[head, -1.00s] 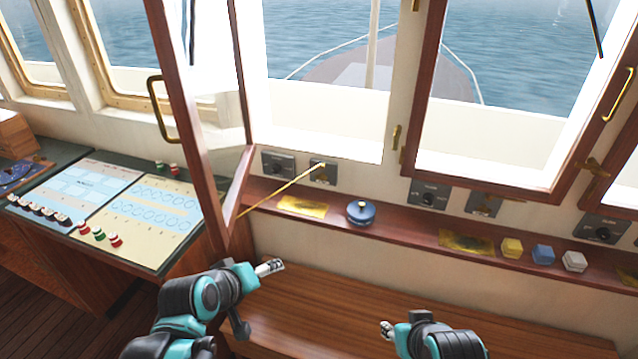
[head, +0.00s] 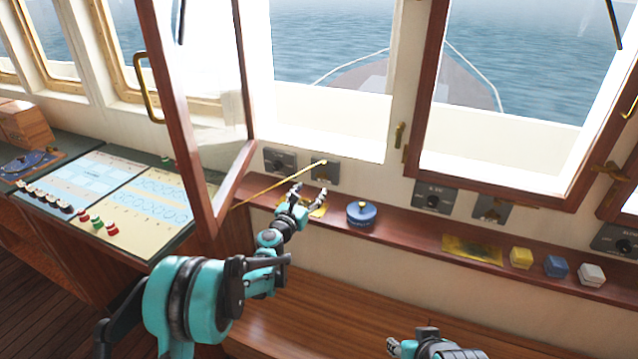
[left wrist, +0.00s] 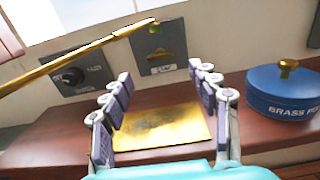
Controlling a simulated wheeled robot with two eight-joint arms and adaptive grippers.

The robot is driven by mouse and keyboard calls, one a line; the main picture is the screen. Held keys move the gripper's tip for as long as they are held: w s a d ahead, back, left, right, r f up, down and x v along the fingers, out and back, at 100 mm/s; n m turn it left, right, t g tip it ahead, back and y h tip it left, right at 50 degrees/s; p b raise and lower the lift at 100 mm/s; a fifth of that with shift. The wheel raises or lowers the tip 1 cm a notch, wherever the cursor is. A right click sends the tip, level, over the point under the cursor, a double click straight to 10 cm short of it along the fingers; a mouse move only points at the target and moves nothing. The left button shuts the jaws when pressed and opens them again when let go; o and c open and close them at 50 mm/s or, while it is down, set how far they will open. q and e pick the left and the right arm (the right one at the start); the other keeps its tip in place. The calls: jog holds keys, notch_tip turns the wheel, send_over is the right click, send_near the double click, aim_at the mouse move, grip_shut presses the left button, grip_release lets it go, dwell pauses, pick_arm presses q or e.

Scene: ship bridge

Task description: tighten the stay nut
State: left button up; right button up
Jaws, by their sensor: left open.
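The brass stay (head: 280,183) runs from the open window's frame up to a dark plate (head: 332,173) on the wall. The stay nut (head: 323,162) appears as a small brass knob at the stay's upper end. In the left wrist view the stay (left wrist: 70,60) crosses the upper left, and the nut (left wrist: 154,28) is in front of the plate. My left gripper (head: 309,192) is open and empty above the ledge, below and in front of the nut, apart from it. Its spread fingers (left wrist: 160,78) frame the plate. My right gripper (head: 394,346) is low at the bottom edge, partly cut off.
A blue brass-polish tin (head: 361,215) stands on the ledge right of my left gripper. A flat brass plate (left wrist: 160,127) lies under the gripper. The open window (head: 190,120) is on the left.

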aim_at(321, 177)
pick_arm(q)
jog(key=b+x, duration=0.1)
jog(key=x, duration=0.5)
jog(key=shift+w+d+f+b, duration=0.1)
jog(key=shift+b, duration=0.3)
jog(key=shift+w+d, duration=0.25)
jog(key=shift+w, duration=0.3)
jog(key=c, duration=1.2)
